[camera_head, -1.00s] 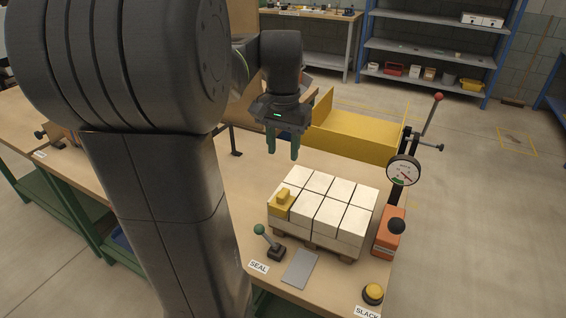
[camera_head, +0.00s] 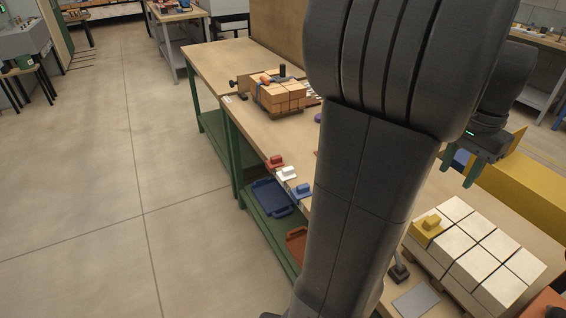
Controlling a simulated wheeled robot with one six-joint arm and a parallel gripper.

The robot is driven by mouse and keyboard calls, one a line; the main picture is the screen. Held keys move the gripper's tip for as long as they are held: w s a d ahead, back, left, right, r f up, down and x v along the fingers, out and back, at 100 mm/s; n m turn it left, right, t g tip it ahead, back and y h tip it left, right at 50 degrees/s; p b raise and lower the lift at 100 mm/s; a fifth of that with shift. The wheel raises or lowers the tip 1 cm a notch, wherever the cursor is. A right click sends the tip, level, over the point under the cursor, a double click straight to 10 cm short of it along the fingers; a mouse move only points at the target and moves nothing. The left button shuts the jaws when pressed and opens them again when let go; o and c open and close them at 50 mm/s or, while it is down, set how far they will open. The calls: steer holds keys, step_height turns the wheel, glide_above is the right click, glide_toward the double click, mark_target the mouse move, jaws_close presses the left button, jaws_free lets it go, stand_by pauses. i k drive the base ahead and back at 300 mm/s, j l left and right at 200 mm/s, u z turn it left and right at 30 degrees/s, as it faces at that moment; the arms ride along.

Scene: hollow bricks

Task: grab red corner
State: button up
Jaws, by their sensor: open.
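A small red corner piece (camera_head: 274,162) lies near the front edge of the wooden bench, left of my arm column. A white corner piece (camera_head: 287,173) and a blue one (camera_head: 302,190) lie beside it in a row. A yellow corner piece (camera_head: 428,225) sits on the near left corner of the white brick stack (camera_head: 482,250). My gripper (camera_head: 458,172) is at the right, above the bench and behind the white stack, pointing down with its green fingers apart and empty. It is far from the red corner.
My arm hides the middle of the bench. A strapped stack of orange bricks (camera_head: 278,96) stands farther back. A blue tray (camera_head: 272,196) and a red tray (camera_head: 297,243) sit on the lower shelf. A yellow panel (camera_head: 525,185) stands right of my gripper. The floor at left is clear.

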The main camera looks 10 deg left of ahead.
mark_target(276, 161)
steer(key=i+j, duration=0.3)
steer(key=j, duration=0.15)
steer(key=i+j+u, duration=0.15)
steer(key=i+j, duration=0.15)
steer(key=j, duration=0.15)
